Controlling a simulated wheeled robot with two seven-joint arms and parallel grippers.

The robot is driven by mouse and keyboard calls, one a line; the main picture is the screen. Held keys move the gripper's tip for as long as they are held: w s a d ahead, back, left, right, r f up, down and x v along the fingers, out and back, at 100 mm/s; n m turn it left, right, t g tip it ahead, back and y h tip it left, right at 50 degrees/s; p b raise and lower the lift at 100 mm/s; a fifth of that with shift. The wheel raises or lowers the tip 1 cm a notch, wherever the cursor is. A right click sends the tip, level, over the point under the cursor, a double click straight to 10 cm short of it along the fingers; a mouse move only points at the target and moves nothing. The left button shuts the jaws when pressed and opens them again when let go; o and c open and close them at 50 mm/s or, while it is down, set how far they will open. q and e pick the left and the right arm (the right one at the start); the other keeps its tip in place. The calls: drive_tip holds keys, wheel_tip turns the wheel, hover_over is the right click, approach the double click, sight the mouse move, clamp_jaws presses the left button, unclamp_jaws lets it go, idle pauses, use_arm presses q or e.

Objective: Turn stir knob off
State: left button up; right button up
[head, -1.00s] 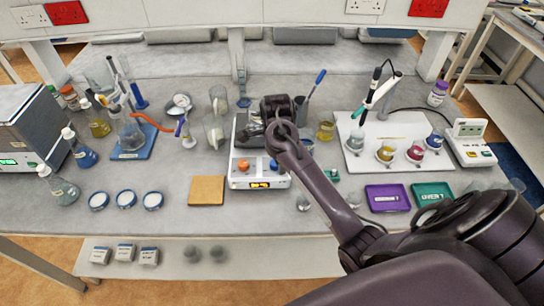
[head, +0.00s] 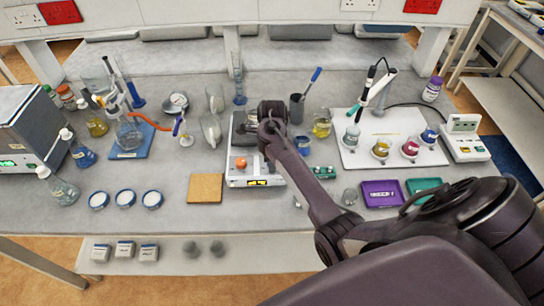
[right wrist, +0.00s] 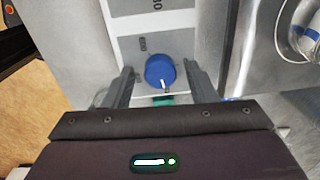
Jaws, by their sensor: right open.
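The hotplate stirrer (head: 236,181) stands in the middle of the bench, with an orange knob (head: 240,162) and a lit yellow display (head: 257,183) on its front. The blue knob (right wrist: 160,70) shows in the right wrist view, its white mark pointing toward the gripper's base. In the head view my right arm mostly hides it. My right gripper (right wrist: 158,67) is open, with one finger on each side of the blue knob and a gap visible on both sides. My left gripper is not in view.
A cork mat (head: 206,188) lies left of the stirrer, and a white board (head: 352,158) with several small vessels stands to the right. Purple (head: 384,193) and green trays lie at front right. Glassware crowds the left; bare bench lies in front.

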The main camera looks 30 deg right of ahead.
drive_tip(key=c, duration=1)
drive_tip(key=shift+n, duration=0.4)
drive_tip(key=n, duration=0.3)
drive_tip(key=shift+n, duration=0.4)
drive_tip(key=n, duration=0.3)
drive_tip(key=shift+n, duration=0.3)
drive_tip(key=n, duration=0.4)
drive_tip(key=shift+w+r+n, duration=0.1)
drive_tip(key=shift+n, duration=1.7)
